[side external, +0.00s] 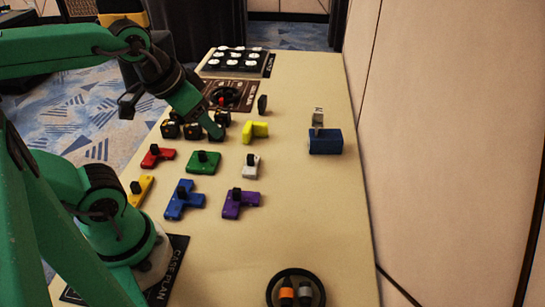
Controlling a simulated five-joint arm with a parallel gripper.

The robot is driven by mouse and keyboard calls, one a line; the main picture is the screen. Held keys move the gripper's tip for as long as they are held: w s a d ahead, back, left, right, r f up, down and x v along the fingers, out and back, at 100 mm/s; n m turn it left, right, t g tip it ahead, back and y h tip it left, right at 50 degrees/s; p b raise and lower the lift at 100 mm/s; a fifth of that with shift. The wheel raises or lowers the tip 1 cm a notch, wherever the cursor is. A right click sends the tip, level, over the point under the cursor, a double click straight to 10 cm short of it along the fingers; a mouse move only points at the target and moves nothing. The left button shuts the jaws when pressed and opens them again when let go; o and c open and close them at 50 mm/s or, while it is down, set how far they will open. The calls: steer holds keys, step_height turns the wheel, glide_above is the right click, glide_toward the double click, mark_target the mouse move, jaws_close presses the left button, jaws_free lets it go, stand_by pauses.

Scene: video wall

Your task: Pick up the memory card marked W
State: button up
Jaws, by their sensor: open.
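A small whitish upright piece (318,118) with dark marks stands at the blue block (325,142) on the right side of the table. It may be the memory card, but its marks are too small to read as a W. I cannot tell whether it sits in the block or behind it. My gripper (217,132) points down at the left of the table, among several small black cubes (170,130), well to the left of the blue block. Its jaws are open and hold nothing that I can see; the fingertips are small and dark here.
Knobbed coloured pieces, such as the green one (204,165) and purple one (240,207), lie in front of my gripper. A yellow piece (255,131) lies between gripper and blue block. A black round holder (296,272) is at the front. The table's right front is bare.

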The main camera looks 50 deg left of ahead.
steer(key=o, duration=0.4)
steer(key=shift+o, duration=0.2)
steer(key=w+a+r+m+g, duration=0.1)
steer(key=w+a+r+m, duration=0.15)
steer(key=w, duration=0.45)
steer(key=w+a+r+m+g, duration=0.1)
steer(key=w+a+r, duration=0.25)
steer(key=w, duration=0.35)
steer(key=m+g, duration=0.4)
steer(key=m, duration=0.4)
glide_above(263, 97)
steer(key=f, duration=2)
steer(key=shift+d+f, duration=0.2)
steer(key=shift+f, duration=0.2)
steer(key=shift+a+f, duration=0.3)
steer(key=shift+f, duration=1.4)
